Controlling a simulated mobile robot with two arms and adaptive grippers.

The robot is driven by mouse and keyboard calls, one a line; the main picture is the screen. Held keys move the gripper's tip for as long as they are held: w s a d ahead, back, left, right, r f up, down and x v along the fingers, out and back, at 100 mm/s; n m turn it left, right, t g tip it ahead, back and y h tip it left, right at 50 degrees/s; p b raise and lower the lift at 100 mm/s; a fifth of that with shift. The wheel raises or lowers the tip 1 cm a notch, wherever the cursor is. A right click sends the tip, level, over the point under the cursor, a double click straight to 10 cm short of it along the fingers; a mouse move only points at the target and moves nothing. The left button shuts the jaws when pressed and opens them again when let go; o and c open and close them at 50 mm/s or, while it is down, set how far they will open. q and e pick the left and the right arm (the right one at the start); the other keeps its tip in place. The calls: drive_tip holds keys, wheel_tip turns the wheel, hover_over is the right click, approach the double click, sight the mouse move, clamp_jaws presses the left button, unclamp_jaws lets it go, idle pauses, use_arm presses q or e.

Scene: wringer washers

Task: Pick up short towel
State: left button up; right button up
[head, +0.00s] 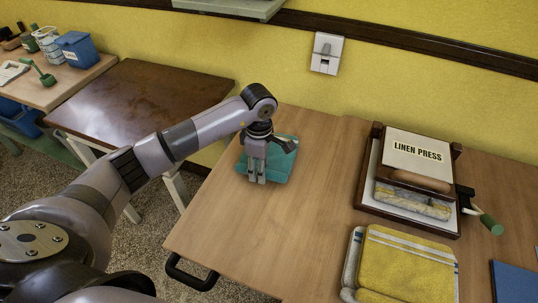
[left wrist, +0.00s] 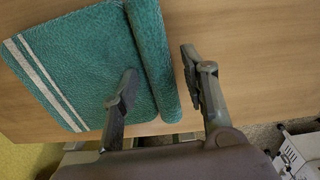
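A teal towel (head: 281,165) lies folded on the wooden table near the wall. In the left wrist view the teal towel (left wrist: 84,62) shows two white stripes and a thick rolled or folded edge. My left gripper (head: 257,181) points down at this towel. In the left wrist view my left gripper (left wrist: 159,62) is open, with one finger over the towel and the other beyond its thick edge, so the edge lies between them. Contact with the towel cannot be told. A folded yellow towel (head: 410,265) with a striped border lies at the table's front. My right gripper is not in view.
A linen press (head: 418,150) with a green-handled crank (head: 490,226) stands at the right, a rolled cloth (head: 412,201) in it. A blue item (head: 515,282) lies at the right edge. A dark brown table (head: 140,100) stands at the left. The wooden table's middle (head: 310,215) is clear.

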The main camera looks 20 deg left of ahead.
use_arm(q)
clamp_jaws()
drive_tip(key=shift+r, duration=0.15)
idle(0.4)
